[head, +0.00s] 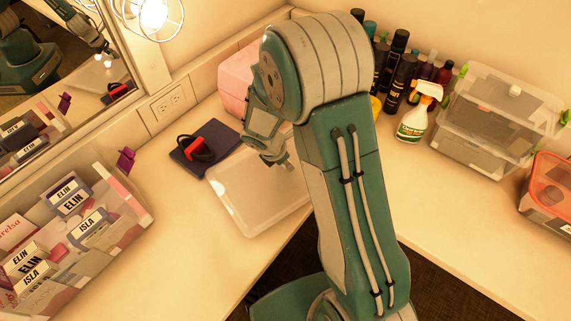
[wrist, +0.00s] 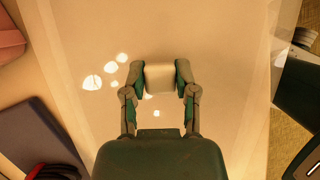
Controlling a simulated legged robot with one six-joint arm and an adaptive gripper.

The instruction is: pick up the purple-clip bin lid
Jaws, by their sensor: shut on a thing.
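The bin lid (head: 250,198) is a clear, pale, flat rectangle at the counter's inner front edge, left of my arm in the head view. In the wrist view the lid (wrist: 205,40) fills much of the picture under my gripper. My gripper (wrist: 159,77) is shut on a small pale block, which looks like a grip on top of the lid. In the head view my gripper (head: 283,162) is over the lid's far part, and my arm hides the lid's right side. I cannot tell whether the lid is clear of the counter.
An open bin (head: 130,215) with purple clips and several labelled boxes stands at the left. A dark book (head: 203,150) bears a red and black item beside the lid. A pink case (head: 240,78), several bottles (head: 398,62) and clear bins (head: 490,120) stand along the wall.

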